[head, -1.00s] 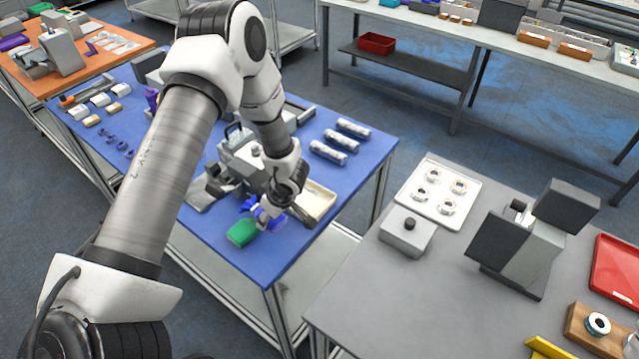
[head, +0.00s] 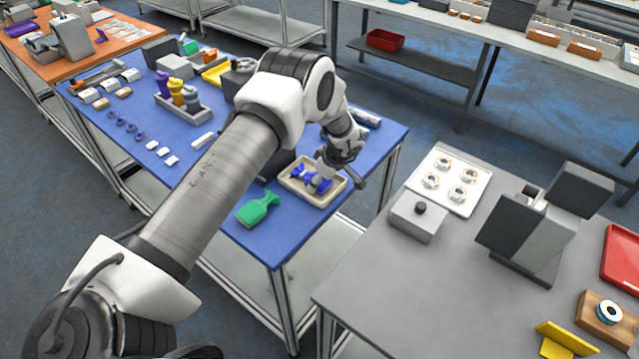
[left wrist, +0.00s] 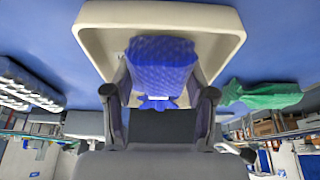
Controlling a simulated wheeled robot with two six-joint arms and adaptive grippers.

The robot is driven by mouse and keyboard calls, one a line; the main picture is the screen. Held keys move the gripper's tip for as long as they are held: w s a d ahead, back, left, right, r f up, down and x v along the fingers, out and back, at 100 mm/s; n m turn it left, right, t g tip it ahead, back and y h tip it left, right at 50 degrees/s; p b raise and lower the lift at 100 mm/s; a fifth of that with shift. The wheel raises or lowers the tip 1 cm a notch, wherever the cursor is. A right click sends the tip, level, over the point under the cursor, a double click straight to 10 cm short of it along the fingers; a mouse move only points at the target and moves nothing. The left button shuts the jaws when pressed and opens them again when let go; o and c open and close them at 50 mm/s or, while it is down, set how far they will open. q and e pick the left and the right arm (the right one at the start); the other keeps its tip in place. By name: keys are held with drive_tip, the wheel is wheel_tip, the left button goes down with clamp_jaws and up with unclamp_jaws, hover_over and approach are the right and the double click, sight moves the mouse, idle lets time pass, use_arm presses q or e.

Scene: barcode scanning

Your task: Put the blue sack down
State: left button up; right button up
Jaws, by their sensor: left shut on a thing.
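The blue sack (left wrist: 162,66) is held between the fingers of my left gripper (left wrist: 160,95), which is shut on it. In the left wrist view its wide blue body faces the camera and its gathered neck is between the fingers. In the head view the sack (head: 312,179) shows over the beige tray (head: 325,202), partly covered by my left gripper (head: 335,172). The tray's rim (left wrist: 88,40) surrounds the sack in the left wrist view. I cannot tell whether the sack touches the tray floor. My right gripper is not in view.
A green sack (head: 257,209) lies on the blue table (head: 240,235), in front of the tray and near the table edge. A grey rack (head: 185,108) with colored bottles stands farther back. A grey table (head: 370,290) with a white tray (head: 440,195) stands to the right.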

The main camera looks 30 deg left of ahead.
use_arm(q)
drive_tip(key=shift+w, duration=0.15)
drive_tip(key=o, duration=1)
drive_tip(key=shift+w+f, duration=0.1)
drive_tip(key=shift+f, duration=0.15)
drive_tip(key=o, duration=0.4)
drive_tip(key=shift+r, duration=0.1)
drive_tip(key=shift+s+r, duration=0.1)
drive_tip(key=shift+s, duration=0.1)
drive_tip(key=shift+r, duration=0.15)
